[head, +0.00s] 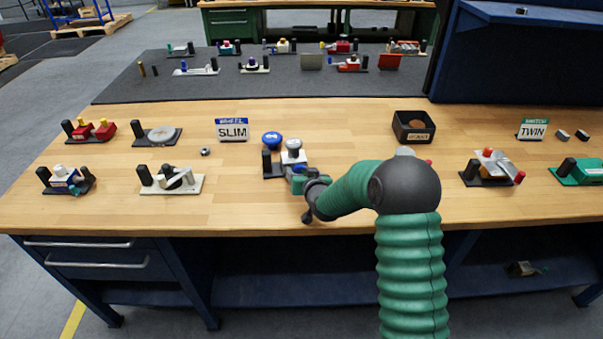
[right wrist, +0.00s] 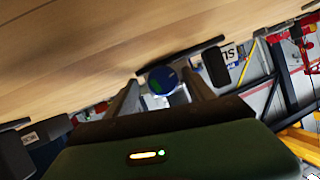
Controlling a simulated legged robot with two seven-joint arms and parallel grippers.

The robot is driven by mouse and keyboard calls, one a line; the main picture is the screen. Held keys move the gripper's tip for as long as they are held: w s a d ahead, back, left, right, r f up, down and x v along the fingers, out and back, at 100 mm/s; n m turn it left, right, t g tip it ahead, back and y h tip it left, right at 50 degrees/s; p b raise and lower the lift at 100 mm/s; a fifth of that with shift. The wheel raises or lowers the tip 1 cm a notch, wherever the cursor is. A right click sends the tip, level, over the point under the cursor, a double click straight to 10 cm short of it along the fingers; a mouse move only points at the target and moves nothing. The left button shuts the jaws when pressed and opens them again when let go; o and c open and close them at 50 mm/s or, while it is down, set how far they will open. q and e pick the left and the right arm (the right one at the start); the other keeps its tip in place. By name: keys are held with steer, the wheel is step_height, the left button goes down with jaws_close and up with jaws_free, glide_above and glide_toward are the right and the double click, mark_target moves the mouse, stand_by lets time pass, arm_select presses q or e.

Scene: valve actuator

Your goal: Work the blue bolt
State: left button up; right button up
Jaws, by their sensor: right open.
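A device with a black post (head: 267,163) and a pale block (head: 293,157) stands near the front middle of the bench. A blue round knob (head: 271,139) and a grey-topped knob (head: 292,144) show above it. My right gripper (head: 297,179) is at the device's front side and covers part of it. In the right wrist view, my right gripper (right wrist: 163,98) is open, with a blue round end (right wrist: 160,80), likely the bolt, showing between its fingers. I cannot tell whether the fingers touch it. My left gripper is in no view.
Other devices stand left, such as a white-plated one (head: 172,180), and right, such as a red-and-white one (head: 492,168). A SLIM sign (head: 232,130), a TWIN sign (head: 532,129) and a black bin (head: 413,127) stand behind. The bench is clear between the device and the bin.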

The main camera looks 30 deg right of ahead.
steer(key=shift+d, duration=0.1)
steer(key=shift+c, duration=1.2)
steer(key=shift+a+r, duration=0.15)
steer(key=shift+a, duration=0.3)
steer(key=c, duration=0.7)
jaws_close()
steer(key=shift+d+b, duration=0.25)
steer(key=shift+b, duration=0.05)
steer(key=o, duration=0.9)
jaws_free()
steer(key=shift+a, duration=0.1)
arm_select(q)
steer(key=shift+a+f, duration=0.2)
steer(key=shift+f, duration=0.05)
arm_select(e)
steer(key=shift+o, duration=0.2)
